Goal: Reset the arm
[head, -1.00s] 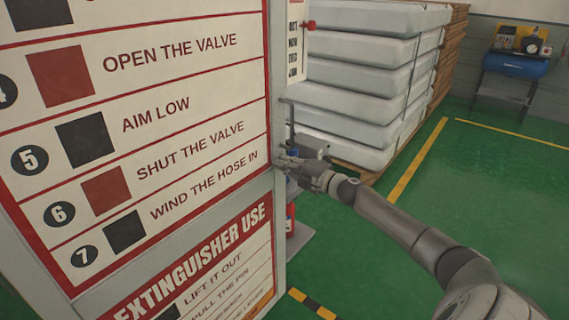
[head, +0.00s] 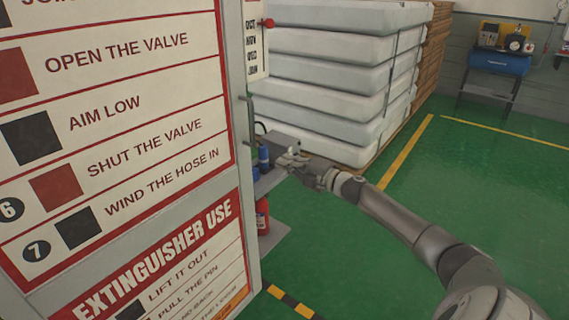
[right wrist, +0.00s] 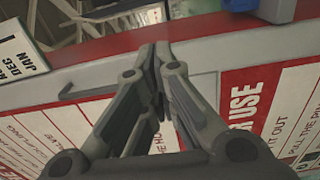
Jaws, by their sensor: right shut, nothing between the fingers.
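My right arm (head: 425,235) reaches in from the lower right of the head view. Its gripper (head: 290,158) is just right of the edge of a white sign panel (head: 120,110) with red borders. In the right wrist view the fingers of this gripper (right wrist: 160,48) come together at their tips, with nothing between them. They are in front of the panel's edge and its red border, and I cannot tell whether they touch it. My left arm and gripper are not in view.
A stack of white mattresses (head: 335,75) stands behind the gripper. A red extinguisher (head: 263,217) stands low behind the panel. A blue tank (head: 499,62) sits on a stand at the far right. Green floor (head: 480,190) is clear to the right, with yellow lines.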

